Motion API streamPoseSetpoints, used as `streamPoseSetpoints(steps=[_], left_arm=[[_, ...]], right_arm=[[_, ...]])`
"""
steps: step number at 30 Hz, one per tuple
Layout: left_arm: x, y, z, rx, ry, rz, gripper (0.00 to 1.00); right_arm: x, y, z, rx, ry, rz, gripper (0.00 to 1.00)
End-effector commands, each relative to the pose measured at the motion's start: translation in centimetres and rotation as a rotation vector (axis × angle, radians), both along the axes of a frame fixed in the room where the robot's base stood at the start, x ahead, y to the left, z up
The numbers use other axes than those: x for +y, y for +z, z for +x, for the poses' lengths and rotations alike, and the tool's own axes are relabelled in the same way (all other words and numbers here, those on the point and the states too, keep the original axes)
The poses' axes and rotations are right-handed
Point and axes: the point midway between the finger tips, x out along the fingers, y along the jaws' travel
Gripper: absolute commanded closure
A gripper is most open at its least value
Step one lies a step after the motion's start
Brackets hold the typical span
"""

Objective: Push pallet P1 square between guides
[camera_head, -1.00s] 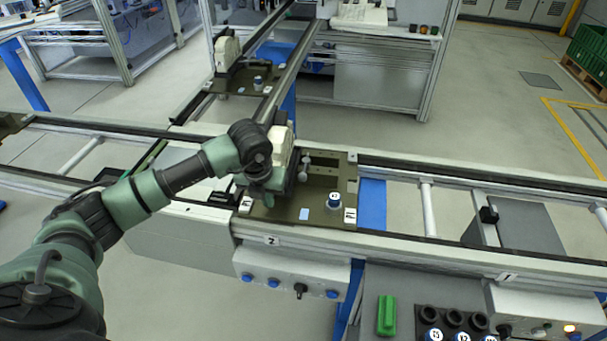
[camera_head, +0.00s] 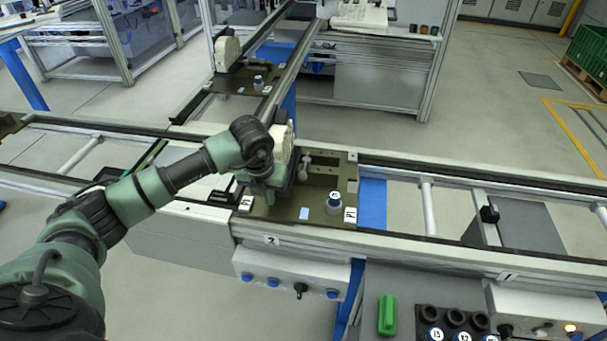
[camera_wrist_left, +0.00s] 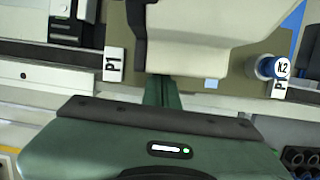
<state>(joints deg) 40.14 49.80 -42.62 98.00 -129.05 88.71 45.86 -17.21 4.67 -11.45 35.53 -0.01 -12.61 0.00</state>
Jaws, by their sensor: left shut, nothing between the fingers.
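Pallet P1 (camera_head: 284,212) is a dark olive plate on the conveyor, between its front rail (camera_head: 420,240) and back rail (camera_head: 440,168). It carries a cream block (camera_head: 283,142), a blue-capped white post (camera_head: 334,201) and P1 labels near its front corners. I cannot tell whether it sits exactly square. My left gripper (camera_head: 262,190) is shut and empty, over the pallet's front left part. In the left wrist view, its fingers (camera_wrist_left: 162,90) point at the cream block (camera_wrist_left: 205,35), between the two P1 labels; contact is unclear. My right gripper is out of view.
A blue panel (camera_head: 372,205) shows right of the pallet. A control box (camera_head: 285,272) hangs on the conveyor's front. A second pallet (camera_head: 240,82) with a cream block stands on the branch line behind. A green block (camera_head: 387,315) lies at the front.

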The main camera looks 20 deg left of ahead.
Motion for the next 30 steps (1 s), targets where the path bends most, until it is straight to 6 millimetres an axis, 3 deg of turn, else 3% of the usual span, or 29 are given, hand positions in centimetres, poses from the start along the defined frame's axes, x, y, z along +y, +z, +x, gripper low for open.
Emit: streamPoseSetpoints(steps=[30], left_arm=[[0.5,0.7,2.1,-0.024,0.003,0.000,1.00]], right_arm=[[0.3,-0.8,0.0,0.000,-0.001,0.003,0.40]])
